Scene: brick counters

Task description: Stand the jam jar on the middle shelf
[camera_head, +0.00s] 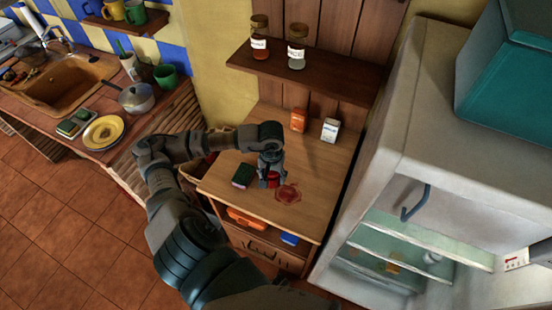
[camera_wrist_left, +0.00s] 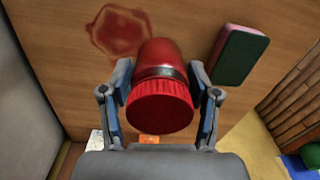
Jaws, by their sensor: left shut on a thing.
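My left gripper (camera_head: 268,182) is shut on the jam jar (camera_head: 272,179), low over the wooden counter. In the left wrist view the jar (camera_wrist_left: 158,60) is red with a ribbed red lid (camera_wrist_left: 160,106), between the two fingers (camera_wrist_left: 161,98). I cannot tell whether its base touches the counter. The fridge (camera_head: 405,150) at the right shows pale glass shelves (camera_head: 400,238) inside its front. A wooden wall shelf (camera_head: 335,84) holds two labelled jars. I cannot tell which shelf is the middle one. My right gripper is not in view.
A red stain (camera_head: 288,193) lies right of the jar and a dark green sponge (camera_head: 243,176) left of it. An orange container (camera_head: 298,120) and a white box (camera_head: 330,130) stand at the counter's back. A blue fridge handle (camera_head: 415,204) juts out. A teal box (camera_head: 505,80) sits on the fridge.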

